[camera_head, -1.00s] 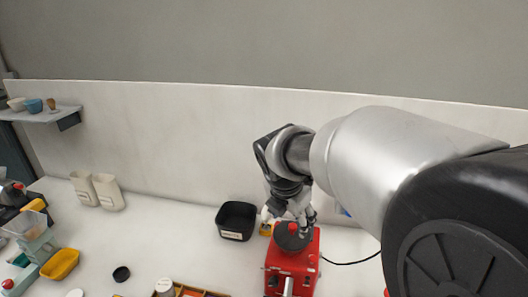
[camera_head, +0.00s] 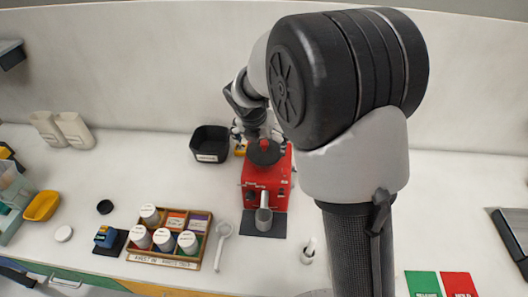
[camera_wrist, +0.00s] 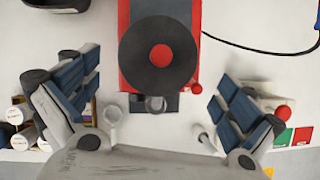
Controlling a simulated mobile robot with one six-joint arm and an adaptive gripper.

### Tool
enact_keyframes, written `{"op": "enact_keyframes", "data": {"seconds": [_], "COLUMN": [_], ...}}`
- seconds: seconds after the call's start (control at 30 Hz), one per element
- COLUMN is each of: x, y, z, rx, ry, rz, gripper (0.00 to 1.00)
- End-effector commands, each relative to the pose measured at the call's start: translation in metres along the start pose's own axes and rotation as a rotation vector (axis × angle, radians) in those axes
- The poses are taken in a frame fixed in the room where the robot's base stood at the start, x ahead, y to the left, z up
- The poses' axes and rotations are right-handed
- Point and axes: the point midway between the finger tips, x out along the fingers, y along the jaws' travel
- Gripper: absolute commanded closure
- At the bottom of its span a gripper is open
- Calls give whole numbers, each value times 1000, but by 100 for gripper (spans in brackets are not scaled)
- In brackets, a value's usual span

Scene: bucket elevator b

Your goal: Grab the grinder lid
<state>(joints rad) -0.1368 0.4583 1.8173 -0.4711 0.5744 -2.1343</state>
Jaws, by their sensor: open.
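The grinder lid (camera_head: 262,156) is a round black disc with a red knob in its centre. It sits on top of the red grinder (camera_head: 256,176), which stands on the white counter. In the wrist view the lid (camera_wrist: 140,62) is at the top centre, with its red knob facing the camera. My gripper (camera_wrist: 156,76) is open and empty, its two fingers spread to the left and right of the lid, apart from it. In the head view my gripper (camera_head: 250,132) is just above and behind the lid, partly hidden by my arm.
A black bin (camera_head: 210,143) stands left of the grinder. A metal cup (camera_head: 264,217) is in front of it. A wooden rack (camera_head: 160,259) with several white-lidded jars stands at the front left. A black cable (camera_wrist: 262,49) runs right from the grinder.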

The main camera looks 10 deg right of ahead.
Motion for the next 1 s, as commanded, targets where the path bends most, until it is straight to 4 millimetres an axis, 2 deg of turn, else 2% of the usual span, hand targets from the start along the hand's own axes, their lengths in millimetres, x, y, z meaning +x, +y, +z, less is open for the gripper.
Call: {"op": "enact_keyframes", "data": {"seconds": [0.33, 0.43, 0.67, 1.0], "x": [46, 52, 52, 52], "y": [1, 1, 1, 1], "z": [2, 2, 3, 2], "rx": [1, 0, 0, 0], "ry": [2, 1, 0, 1], "rz": [0, 0, 1, 1], "gripper": [0, 0, 0, 23]}}
